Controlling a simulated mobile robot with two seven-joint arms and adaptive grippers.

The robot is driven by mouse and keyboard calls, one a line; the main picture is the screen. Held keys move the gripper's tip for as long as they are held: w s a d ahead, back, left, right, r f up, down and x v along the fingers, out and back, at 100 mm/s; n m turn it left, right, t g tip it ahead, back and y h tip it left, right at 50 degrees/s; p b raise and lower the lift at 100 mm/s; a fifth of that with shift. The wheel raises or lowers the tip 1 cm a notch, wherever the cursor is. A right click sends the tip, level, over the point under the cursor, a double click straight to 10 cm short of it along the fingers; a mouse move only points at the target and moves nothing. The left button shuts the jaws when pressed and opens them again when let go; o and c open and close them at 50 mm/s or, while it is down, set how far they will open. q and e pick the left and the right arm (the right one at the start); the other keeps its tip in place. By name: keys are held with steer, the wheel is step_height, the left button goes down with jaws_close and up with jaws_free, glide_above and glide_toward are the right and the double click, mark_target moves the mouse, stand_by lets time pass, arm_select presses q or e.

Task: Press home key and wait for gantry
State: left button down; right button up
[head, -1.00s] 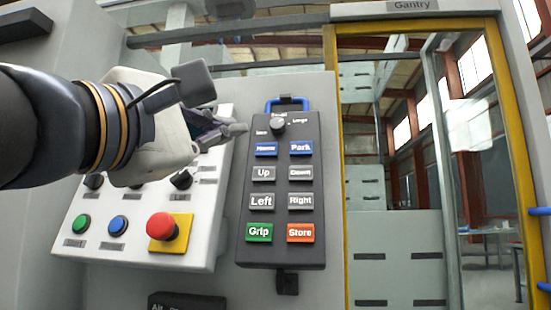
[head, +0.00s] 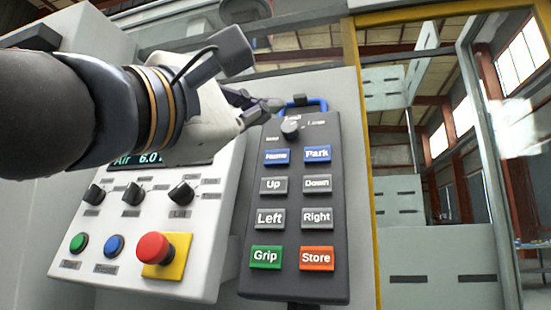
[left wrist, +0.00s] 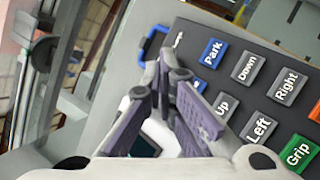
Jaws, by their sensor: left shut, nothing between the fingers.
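The dark pendant (head: 294,235) hangs on the grey panel, with keys Home, Park, Up, Down, Left, Right, Grip and Store. The blue Home key (head: 276,156) is at its upper left, beside the blue Park key (head: 317,154). My left gripper (head: 272,104) is shut and empty, above and left of the Home key, near the pendant's top edge. In the left wrist view, my left gripper's fingertips (left wrist: 165,65) are by the pendant's top end and partly cover a blue key (left wrist: 199,85) there. I cannot tell whether they touch anything. My right gripper is not in view.
A white control panel (head: 205,245) with knobs, a green and a blue button and a red mushroom button (head: 153,248) stands left of the pendant. A blue handle (head: 318,104) tops the pendant. A yellow door frame (head: 359,140) rises on the right.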

mark_target(277, 157)
arm_select(q)
steer(key=w+d+f+b, duration=0.2)
steer(key=w, duration=0.3)
steer(key=shift+w+f, duration=0.15)
steer(key=shift+w, duration=0.15)
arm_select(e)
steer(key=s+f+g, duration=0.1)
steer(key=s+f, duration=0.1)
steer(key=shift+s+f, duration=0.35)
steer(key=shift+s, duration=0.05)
arm_select(q)
steer(key=shift+w, duration=0.1)
stand_by(0.5)
steer(key=shift+w+d+f, duration=0.1)
steer(key=shift+w, duration=0.2)
